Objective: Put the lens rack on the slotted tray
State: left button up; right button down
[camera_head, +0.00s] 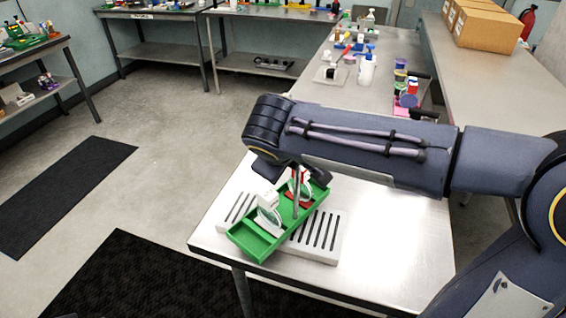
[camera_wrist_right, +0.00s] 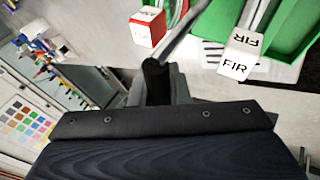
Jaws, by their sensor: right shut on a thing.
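The green lens rack (camera_head: 252,240) is a long open trough with a grey metal handle. It holds a white round-framed lens piece (camera_head: 268,212) and a red and white one (camera_head: 302,184). It lies diagonally over the pale slotted tray (camera_head: 330,250), its front left end overhanging the tray's front edge. I cannot tell whether it touches the tray. My right gripper (camera_head: 294,172) is above the rack, shut on its handle. In the right wrist view, the handle (camera_wrist_right: 186,30) runs up from the jaws beside the green rack (camera_wrist_right: 212,22) and a white block marked FIR (camera_wrist_right: 237,58).
The steel table (camera_head: 390,255) is bare to the right of the slotted tray, and its front left edge is close to the rack. Bottles and small containers (camera_head: 367,70) stand farther back. Cardboard boxes (camera_head: 487,27) sit on the bench at the back right.

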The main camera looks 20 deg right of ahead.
jog(key=shift+f, duration=0.5)
jog(key=shift+f, duration=0.15)
jog(key=c, duration=1.4)
grip_release()
jog(key=shift+s, duration=0.1)
jog(key=shift+o, duration=0.2)
